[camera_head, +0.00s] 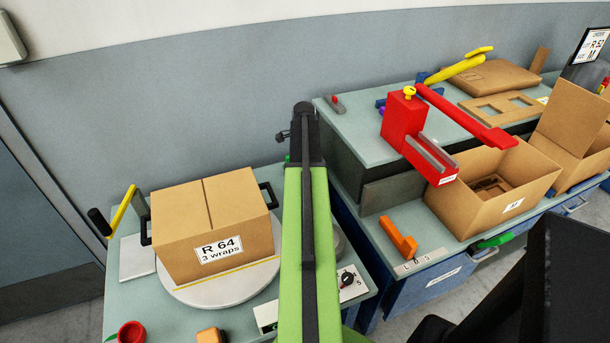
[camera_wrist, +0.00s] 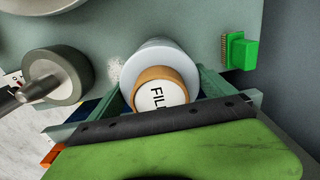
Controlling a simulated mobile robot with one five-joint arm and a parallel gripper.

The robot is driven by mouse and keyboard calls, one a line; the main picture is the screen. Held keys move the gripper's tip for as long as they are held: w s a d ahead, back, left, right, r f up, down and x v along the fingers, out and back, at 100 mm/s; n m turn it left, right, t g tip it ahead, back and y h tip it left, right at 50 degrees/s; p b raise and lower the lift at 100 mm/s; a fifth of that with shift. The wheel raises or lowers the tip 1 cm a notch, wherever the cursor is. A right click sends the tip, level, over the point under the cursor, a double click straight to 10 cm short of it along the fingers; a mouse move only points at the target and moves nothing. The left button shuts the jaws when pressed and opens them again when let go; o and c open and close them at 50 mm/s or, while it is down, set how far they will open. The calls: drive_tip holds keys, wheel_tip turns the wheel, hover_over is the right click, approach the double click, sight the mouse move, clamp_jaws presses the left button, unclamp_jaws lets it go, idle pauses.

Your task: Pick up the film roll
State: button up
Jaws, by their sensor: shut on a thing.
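The film roll (camera_wrist: 150,65) shows in the wrist view as a pale cylinder with an orange-brown core end and a white label reading "FIL", partly cut off. My gripper (camera_wrist: 158,80) has one teal finger on each side of it and is shut on it. The roll's end faces the wrist camera, and its lower edge is hidden by the dark bar of my gripper. Whether the roll touches the table cannot be told. In the head view my green arm covers this area, so neither the roll nor the fingertips can be made out.
A green brush (camera_wrist: 240,52) lies right of the roll, and a grey wheel-like part (camera_wrist: 55,75) is to the left. In the head view, a carton marked R 64 (camera_head: 212,222) sits on a round turntable (camera_head: 228,290). A red dispenser (camera_head: 405,122) and open box (camera_head: 500,190) stand right.

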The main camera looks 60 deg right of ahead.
wheel_tip(320, 180, up, 10)
drive_tip(key=p, duration=0.9)
drive_tip(key=shift+p, duration=0.4)
